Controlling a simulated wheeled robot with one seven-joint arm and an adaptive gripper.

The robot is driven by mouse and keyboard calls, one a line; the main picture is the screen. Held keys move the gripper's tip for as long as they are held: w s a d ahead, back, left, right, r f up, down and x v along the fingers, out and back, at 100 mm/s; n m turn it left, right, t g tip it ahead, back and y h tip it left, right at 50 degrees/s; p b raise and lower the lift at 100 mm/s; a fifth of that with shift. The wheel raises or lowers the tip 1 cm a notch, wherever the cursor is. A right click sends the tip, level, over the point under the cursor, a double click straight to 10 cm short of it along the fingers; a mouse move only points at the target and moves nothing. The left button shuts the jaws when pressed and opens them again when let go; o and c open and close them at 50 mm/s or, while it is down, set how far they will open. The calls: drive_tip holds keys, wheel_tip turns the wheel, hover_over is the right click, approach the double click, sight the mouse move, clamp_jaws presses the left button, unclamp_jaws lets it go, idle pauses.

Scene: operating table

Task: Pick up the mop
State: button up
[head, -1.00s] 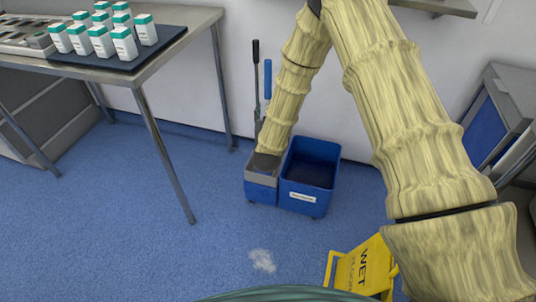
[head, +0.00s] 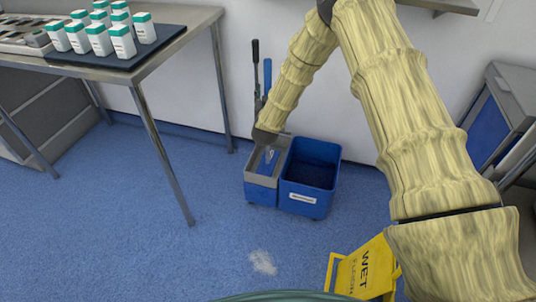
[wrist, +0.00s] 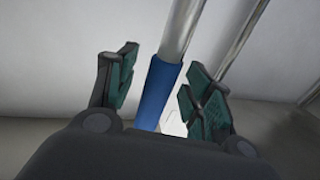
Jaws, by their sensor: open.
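The mop's handle shows as a thin upright pole with a blue section (head: 267,75) behind my arm in the head view, rising near the wringer side of the bucket. In the wrist view the blue sleeve of a pole (wrist: 158,90), with bare metal above it, runs between the two fingers. My gripper (wrist: 160,82) is open around it, with teal pads on either side and a gap at each. Its dark wrist end shows above the grey wringer in the head view; the fingers are hard to make out there. The mop's head is not clearly seen.
The blue mop bucket (head: 310,172) with its grey wringer (head: 262,172) stands by the wall. A black-gripped lever (head: 255,52) rises beside the mop pole. A steel table (head: 165,45) is at left, a yellow wet-floor sign (head: 360,270) at front. More metal poles stand at right in the wrist view.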

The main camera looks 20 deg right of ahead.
drive_tip(key=shift+w+d, duration=0.1)
drive_tip(key=shift+w, duration=0.3)
drive_tip(key=c, duration=1.1)
drive_tip(key=shift+r, duration=0.1)
